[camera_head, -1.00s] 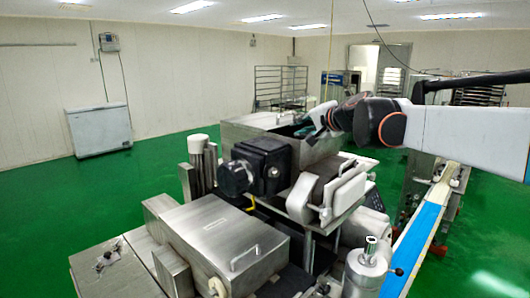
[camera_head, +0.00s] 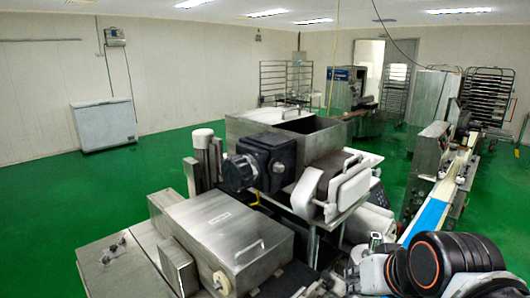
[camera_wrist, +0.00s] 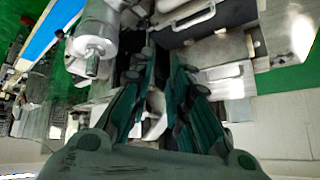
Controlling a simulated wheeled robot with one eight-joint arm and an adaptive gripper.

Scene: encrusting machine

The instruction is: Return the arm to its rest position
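My arm shows in the head view at the lower right, with its black joints and an orange ring in front of the encrusting machine (camera_head: 222,226). My gripper (camera_wrist: 163,54) is seen in the wrist view. Its two green-grey fingers reach up from the bottom edge, and their tips are apart with nothing between them. The fingers hang over metal machine parts. A metal cylinder with a narrow tip (camera_wrist: 95,45) is left of the fingers in the wrist view. In the head view my gripper cannot be clearly made out.
An open steel hopper (camera_head: 295,133) tops the machine. A conveyor with a blue belt (camera_head: 427,218) runs along the right side, close to my arm. A white chest freezer (camera_head: 104,124) stands by the left wall. The green floor (camera_head: 60,210) on the left is free.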

